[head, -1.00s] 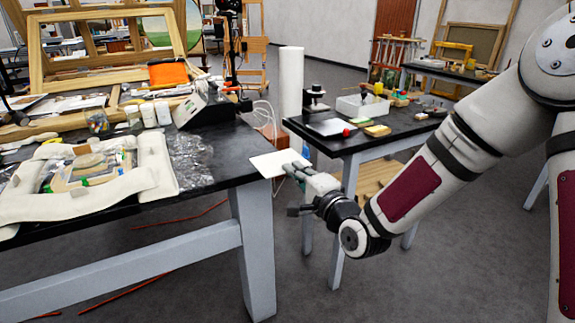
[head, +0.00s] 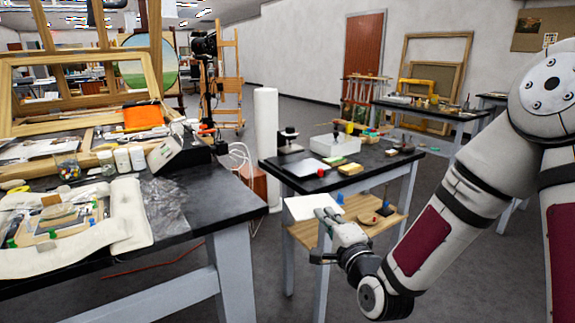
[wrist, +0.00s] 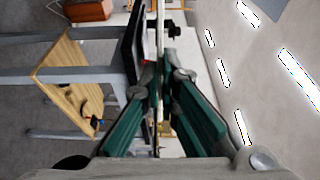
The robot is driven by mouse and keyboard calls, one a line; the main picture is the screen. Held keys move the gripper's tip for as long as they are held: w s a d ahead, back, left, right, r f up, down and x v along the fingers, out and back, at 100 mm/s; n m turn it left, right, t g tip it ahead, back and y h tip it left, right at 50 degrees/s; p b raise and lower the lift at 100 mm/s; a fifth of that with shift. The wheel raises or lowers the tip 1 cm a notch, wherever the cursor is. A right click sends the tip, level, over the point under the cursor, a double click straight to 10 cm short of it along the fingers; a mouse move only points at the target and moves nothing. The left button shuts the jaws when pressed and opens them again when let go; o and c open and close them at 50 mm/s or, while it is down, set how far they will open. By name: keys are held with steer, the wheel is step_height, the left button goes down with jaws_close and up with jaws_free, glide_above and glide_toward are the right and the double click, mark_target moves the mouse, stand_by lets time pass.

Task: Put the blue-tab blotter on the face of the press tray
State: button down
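My gripper (head: 330,217) is shut on a thin white square sheet (head: 308,206), held out in front of the small black-topped table. In the wrist view the sheet shows edge-on as a thin pale strip (wrist: 160,40) between the green-sided fingers (wrist: 160,85). No blue tab can be made out for certain on the sheet. A flat pale plate (head: 303,168) lies on the near left of the small table, with a red ball at its corner; it may be the press tray. The sheet is apart from it, nearer and lower in the picture.
The small table also bears a white bin (head: 333,146), yellow and green blocks (head: 350,169) and a dark stand (head: 289,142). Its lower wooden shelf (head: 362,212) holds small items. A cluttered large table (head: 205,205) stands at left. A white column (head: 266,140) rises behind.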

steer(key=s+d+m+h+p, duration=0.1)
steer(key=d+h, duration=0.4)
steer(key=d, duration=0.5)
steer(key=shift+d+f+m+p, duration=0.25)
steer(key=shift+m+p, duration=0.2)
steer(key=shift+m, duration=0.45)
steer(key=shift+s+p, duration=0.2)
steer(key=shift+p, duration=0.2)
steer(key=s+p, duration=0.6)
steer(key=p, duration=0.6)
steer(key=shift+s+r+t, duration=0.2)
steer(key=shift+r+t, duration=0.1)
steer(key=shift+r, duration=0.15)
